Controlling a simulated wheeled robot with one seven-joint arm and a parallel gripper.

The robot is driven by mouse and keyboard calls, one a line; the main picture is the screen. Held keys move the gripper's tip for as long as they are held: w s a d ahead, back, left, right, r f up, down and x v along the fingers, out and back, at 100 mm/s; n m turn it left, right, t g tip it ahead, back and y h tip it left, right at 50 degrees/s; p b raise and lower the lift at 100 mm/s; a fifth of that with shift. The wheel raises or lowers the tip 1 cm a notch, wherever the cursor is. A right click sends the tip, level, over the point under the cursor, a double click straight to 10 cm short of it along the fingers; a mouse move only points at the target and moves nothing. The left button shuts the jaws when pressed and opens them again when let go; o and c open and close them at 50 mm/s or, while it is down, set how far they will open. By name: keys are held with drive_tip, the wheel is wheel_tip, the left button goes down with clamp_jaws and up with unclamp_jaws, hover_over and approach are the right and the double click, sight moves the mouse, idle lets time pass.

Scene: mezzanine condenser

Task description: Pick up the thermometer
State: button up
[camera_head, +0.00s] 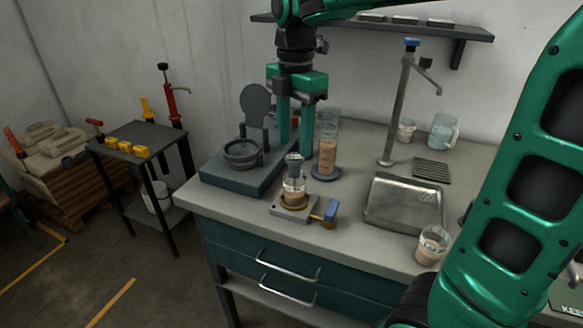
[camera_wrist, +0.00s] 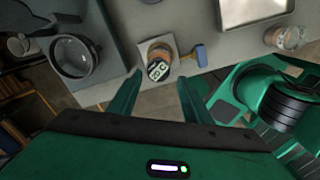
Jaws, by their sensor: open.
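The thermometer (camera_head: 294,161) has a grey head and stands up out of a small glass beaker (camera_head: 293,190) with brownish contents. Its round display reads about 19 °C in the wrist view (camera_wrist: 157,70). The beaker sits on a small square burner plate (camera_head: 296,210) near the front edge of the counter. My gripper (camera_head: 295,149) is open and empty, pointing down, just above or behind the thermometer head in the head view. In the wrist view the thermometer shows between and beyond my fingertips (camera_wrist: 159,79). I see no contact with it.
A teal stand with a round bowl (camera_head: 242,152) is left of the burner. A tall glass cylinder (camera_head: 328,152) stands close behind right. A blue-handled valve (camera_head: 331,211) sticks out right. A sink (camera_head: 402,203) and another beaker (camera_head: 432,245) are further right.

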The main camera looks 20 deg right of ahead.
sight(294, 156)
drive_tip(key=shift+w+f, duration=0.15)
drive_tip(key=shift+f, duration=1.55)
drive_tip(key=shift+w+f, duration=0.1)
drive_tip(key=shift+f, duration=1.6)
drive_tip(key=c, duration=1)
drive_tip(key=shift+r, duration=0.1)
